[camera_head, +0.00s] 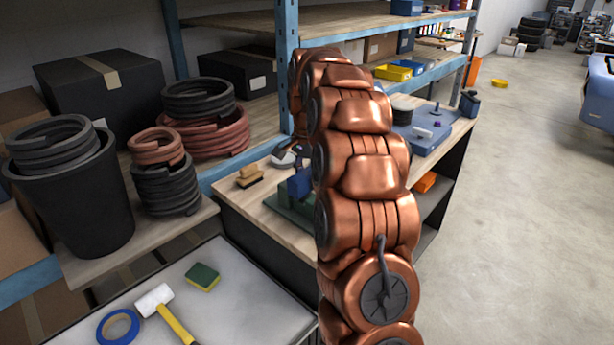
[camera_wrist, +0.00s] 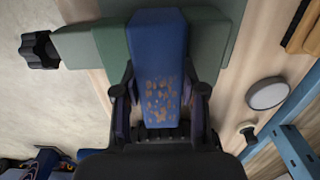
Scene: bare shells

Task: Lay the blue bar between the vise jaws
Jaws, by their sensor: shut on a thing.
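The blue bar (camera_wrist: 158,60), with orange-brown specks near its lower end, fills the middle of the wrist view. My gripper (camera_wrist: 160,92) is shut on it, one dark finger on each side. The green vise (camera_wrist: 75,46) lies beyond the fingers, with a dark knob (camera_wrist: 39,50) at its left. Green jaw parts show left and right of the bar; whether it rests between them or is held above them I cannot tell. In the head view the blue bar (camera_head: 299,183) and green vise (camera_head: 284,204) show partly behind my arm, which hides my gripper.
The vise stands on a wooden bench (camera_head: 240,198). A wooden brush (camera_head: 249,176) and a round grey-white object (camera_wrist: 267,93) lie close by. A blue shelf post (camera_head: 288,60) rises behind. A nearer grey-topped surface (camera_head: 235,300) holds a mallet (camera_head: 160,303), blue tape (camera_head: 118,328) and a sponge (camera_head: 202,277).

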